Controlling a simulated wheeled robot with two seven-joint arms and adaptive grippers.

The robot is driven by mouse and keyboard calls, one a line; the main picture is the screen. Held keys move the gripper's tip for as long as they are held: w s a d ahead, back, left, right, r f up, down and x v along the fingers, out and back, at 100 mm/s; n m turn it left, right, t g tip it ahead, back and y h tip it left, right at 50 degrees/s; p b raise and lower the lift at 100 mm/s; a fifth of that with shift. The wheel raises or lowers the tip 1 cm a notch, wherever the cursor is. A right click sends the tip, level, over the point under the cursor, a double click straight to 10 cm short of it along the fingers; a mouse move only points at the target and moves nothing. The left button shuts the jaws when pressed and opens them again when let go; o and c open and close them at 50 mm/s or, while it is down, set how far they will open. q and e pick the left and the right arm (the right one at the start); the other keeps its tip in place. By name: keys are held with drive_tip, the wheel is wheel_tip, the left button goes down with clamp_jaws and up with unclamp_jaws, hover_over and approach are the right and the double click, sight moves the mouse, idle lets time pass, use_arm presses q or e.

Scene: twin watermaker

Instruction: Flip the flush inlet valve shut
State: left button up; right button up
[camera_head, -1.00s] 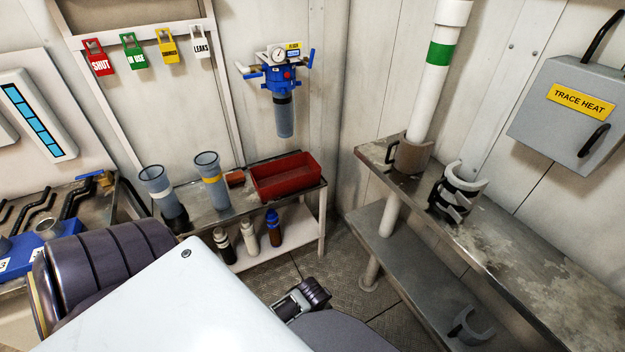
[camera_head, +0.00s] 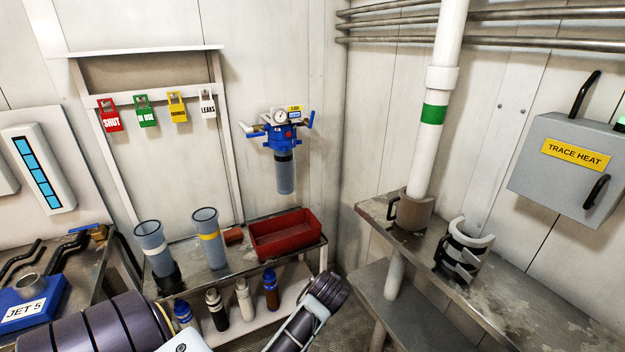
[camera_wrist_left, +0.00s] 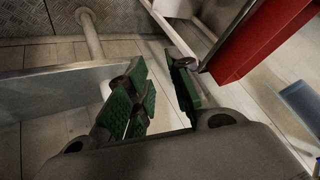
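The flush filter unit (camera_head: 281,133) hangs on the back wall, with a blue head, a round gauge (camera_head: 281,117), a yellow FLUSH label (camera_head: 295,108) and a grey-blue bowl (camera_head: 285,175) below. A blue handle (camera_head: 246,128) shows on its left and another blue handle (camera_head: 311,120) on its right. Which one is the inlet, I cannot tell. My left gripper (camera_wrist_left: 160,98) is open and empty in the left wrist view, green pads apart, near the red bin (camera_wrist_left: 255,35). In the head view my arm parts are low, below and clear of the unit. My right gripper is not in view.
The red bin (camera_head: 286,234) and two clear cups (camera_head: 208,240) stand on the bench under the unit, with several bottles (camera_head: 271,290) on the shelf below. Coloured tags (camera_head: 146,112) hang left of the unit. A white pipe (camera_head: 430,140) and bench stand right. Air before the unit is clear.

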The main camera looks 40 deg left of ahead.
use_arm(q)
drive_tip(key=w+a+r+n+t+y, duration=0.1)
drive_tip(key=w+a+r+n+y, duration=0.25)
drive_tip(key=w+a+r, duration=0.55)
drive_tip(key=w+a+r+n+y, duration=0.35)
drive_tip(key=w+a+r, duration=0.25)
drive_tip(key=r, duration=0.5)
drive_tip(key=w+a+r+n+y, duration=0.1)
drive_tip(key=w+r, duration=0.4)
drive_tip(key=r, duration=0.6)
drive_tip(key=w+a+r+n+y, duration=0.1)
drive_tip(key=w+r+y, duration=0.3)
drive_tip(key=r, duration=0.6)
drive_tip(key=shift+w+a+r, duration=0.35)
drive_tip(key=shift+a, duration=0.25)
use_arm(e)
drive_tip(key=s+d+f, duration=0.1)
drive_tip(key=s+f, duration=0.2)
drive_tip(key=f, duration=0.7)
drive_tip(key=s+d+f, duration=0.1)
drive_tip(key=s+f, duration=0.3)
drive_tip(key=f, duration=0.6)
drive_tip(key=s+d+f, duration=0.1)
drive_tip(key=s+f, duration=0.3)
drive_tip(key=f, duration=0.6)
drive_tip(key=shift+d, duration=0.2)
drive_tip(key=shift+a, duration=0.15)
